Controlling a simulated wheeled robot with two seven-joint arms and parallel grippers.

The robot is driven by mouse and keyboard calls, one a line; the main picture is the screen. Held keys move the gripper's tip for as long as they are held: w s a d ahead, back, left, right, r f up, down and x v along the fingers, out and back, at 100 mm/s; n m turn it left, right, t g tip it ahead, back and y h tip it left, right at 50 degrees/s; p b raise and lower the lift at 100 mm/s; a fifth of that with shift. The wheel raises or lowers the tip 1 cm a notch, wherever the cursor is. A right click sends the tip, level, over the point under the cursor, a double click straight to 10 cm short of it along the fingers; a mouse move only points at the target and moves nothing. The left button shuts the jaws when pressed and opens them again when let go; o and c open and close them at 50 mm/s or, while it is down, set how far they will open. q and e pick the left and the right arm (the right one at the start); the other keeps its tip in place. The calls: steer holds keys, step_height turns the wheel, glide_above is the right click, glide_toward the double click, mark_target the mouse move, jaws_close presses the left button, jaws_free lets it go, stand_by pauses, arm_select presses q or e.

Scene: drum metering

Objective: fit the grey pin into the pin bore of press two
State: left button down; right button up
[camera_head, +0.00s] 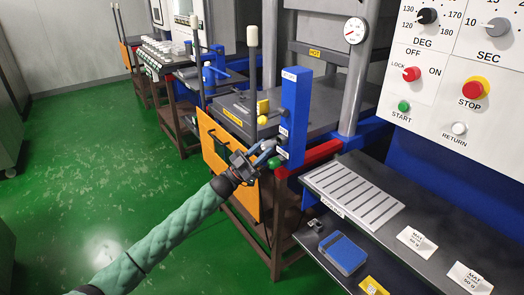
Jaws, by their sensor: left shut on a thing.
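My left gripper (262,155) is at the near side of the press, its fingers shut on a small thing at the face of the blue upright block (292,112). The thing is mostly hidden by the fingers; it fits the grey pin, but its shape is too small to make out. The blue block has small pale labels and stands at the press's front corner. I cannot tell which mark on it is the pin bore, or whether the held thing touches it. A green knob (275,162) sits just beside the fingertips. My right gripper is not in view.
A red bar (322,152) and a grey slotted plate (353,193) lie right of the block. An orange panel (215,150) hangs left of the gripper. A control panel (455,75) fills the upper right. A blue scale-like box (343,253) sits on the lower shelf. Green floor is open at left.

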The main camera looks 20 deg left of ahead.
arm_select(q)
steer(key=shift+w+d, duration=0.35)
steer(key=shift+w, duration=0.15)
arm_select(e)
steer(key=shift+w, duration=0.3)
arm_select(q)
steer(key=shift+w+d, duration=0.15)
steer(key=shift+w, duration=0.05)
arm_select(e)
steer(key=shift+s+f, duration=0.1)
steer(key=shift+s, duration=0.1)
arm_select(q)
steer(key=shift+w+d, duration=0.15)
steer(key=shift+w, duration=0.05)
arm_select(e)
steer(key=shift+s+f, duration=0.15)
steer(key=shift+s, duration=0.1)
arm_select(q)
steer(key=shift+w+d+b, duration=0.3)
steer(key=shift+w+b, duration=0.05)
steer(key=shift+w, duration=0.05)
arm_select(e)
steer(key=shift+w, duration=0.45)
arm_select(q)
steer(key=c, duration=1)
jaws_free()
steer(key=shift+c, duration=0.2)
